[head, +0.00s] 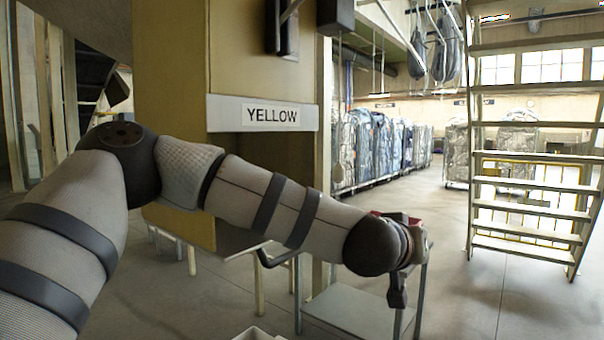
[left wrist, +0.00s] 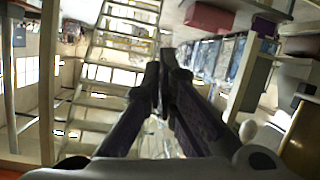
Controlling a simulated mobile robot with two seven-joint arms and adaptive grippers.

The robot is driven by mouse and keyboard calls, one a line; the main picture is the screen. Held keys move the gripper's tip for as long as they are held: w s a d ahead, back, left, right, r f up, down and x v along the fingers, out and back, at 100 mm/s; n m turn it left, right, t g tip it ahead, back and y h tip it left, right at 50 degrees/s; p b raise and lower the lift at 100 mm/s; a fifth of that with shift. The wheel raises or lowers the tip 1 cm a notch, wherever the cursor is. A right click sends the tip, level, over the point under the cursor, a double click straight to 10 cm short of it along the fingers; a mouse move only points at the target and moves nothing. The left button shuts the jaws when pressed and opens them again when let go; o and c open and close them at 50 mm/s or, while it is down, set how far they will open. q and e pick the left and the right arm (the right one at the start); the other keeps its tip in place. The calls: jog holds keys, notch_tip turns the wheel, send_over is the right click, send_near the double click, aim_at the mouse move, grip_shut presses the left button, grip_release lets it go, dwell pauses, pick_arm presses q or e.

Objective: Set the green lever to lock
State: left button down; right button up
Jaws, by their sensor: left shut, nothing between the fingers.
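I cannot make out a green lever in either view. A dark fixture (head: 284,28) is mounted high on the yellowish cabinet (head: 235,70), above a white label reading YELLOW (head: 270,116); its details are too dim to read. My left arm crosses the head view in front of the cabinet, and my left gripper (head: 398,292) is at its end, to the right of the cabinet and above a grey table. In the left wrist view the left gripper's fingers (left wrist: 161,82) come together at the tips, with nothing between them. My right gripper is in neither view.
A low grey table (head: 345,308) stands below my left wrist. Wooden stairs (head: 530,182) rise at the right. A row of wrapped bags (head: 375,148) stands behind, and dark bags (head: 418,52) hang overhead. The floor (head: 450,265) between table and stairs is clear.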

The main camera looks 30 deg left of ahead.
pick_arm(q)
jog(key=a+r+n+t+y, duration=0.1)
jog(key=a+r+n+t, duration=0.2)
jog(key=r, duration=1.5)
jog(key=s+a+r+t, duration=0.1)
jog(key=s+a+r, duration=0.4)
jog(key=r, duration=0.5)
jog(key=s+a+r+n+t, duration=0.1)
jog(key=s+a+r, duration=0.3)
jog(key=s+r, duration=0.4)
jog(key=s+a+r+n+t+y, duration=0.1)
jog(key=s+a+r, duration=0.4)
jog(key=r, duration=0.7)
jog(key=shift+s+a+r+t+p, duration=0.3)
jog(key=shift+s+t, duration=0.4)
jog(key=shift+s, duration=0.05)
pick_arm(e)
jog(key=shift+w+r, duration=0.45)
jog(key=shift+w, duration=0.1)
pick_arm(q)
jog(key=shift+w, duration=0.15)
jog(key=w+d, duration=0.1)
jog(key=w, duration=0.8)
jog(key=shift+f, duration=0.3)
jog(key=shift+w+d, duration=0.1)
jog(key=shift+w, duration=0.05)
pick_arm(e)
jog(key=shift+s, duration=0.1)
